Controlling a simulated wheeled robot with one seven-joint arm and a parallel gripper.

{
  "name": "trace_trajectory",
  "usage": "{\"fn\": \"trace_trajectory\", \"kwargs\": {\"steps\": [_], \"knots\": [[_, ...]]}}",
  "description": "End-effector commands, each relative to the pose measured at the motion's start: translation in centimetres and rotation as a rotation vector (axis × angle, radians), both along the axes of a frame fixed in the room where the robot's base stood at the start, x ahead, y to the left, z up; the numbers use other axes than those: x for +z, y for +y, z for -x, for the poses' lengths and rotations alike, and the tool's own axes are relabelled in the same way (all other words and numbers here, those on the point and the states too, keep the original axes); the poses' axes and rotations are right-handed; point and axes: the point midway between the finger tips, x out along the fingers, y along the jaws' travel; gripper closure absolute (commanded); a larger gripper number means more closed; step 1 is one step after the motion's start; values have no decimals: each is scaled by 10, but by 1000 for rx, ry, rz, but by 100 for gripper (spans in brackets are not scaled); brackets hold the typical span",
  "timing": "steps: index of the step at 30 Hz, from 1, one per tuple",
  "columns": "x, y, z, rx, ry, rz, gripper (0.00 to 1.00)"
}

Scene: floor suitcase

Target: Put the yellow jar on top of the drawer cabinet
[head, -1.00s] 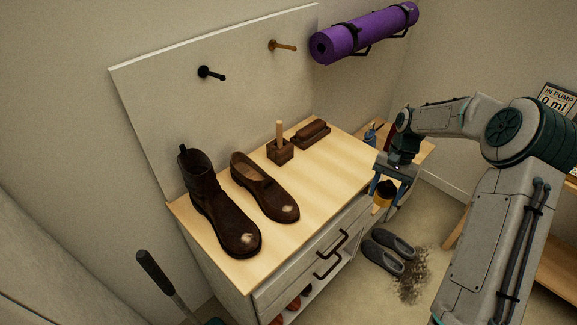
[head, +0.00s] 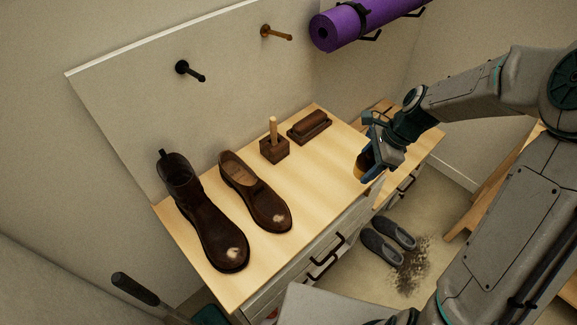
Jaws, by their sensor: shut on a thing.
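My gripper (head: 368,163) is shut on the yellow jar (head: 361,168), which has a dark upper part and is partly hidden by the fingers. The jar appears tilted, at the right end of the drawer cabinet's light wooden top (head: 318,185). I cannot tell whether it touches the top. The cabinet has a grey-white front with dark handles (head: 322,262). A second, lower wooden-topped unit with drawers (head: 426,150) stands beyond it, partly hidden by my gripper and arm.
A dark boot (head: 205,215), a brown shoe (head: 256,193), a wooden block with a peg (head: 274,148) and a brush (head: 310,127) stand on the cabinet top. Its right part is clear. Grey slippers (head: 388,240) and dirt (head: 412,265) lie on the floor. A purple mat (head: 350,25) hangs above.

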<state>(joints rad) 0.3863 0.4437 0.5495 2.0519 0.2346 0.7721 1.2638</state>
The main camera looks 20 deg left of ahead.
Motion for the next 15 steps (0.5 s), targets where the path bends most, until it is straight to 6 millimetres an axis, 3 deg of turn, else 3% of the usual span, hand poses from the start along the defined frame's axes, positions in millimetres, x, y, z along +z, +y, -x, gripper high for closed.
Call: {"fn": "trace_trajectory", "kwargs": {"steps": [5,15], "knots": [[-7,15,3,-1,3,0,84],[-50,88,12,2,4,-1,84]]}}
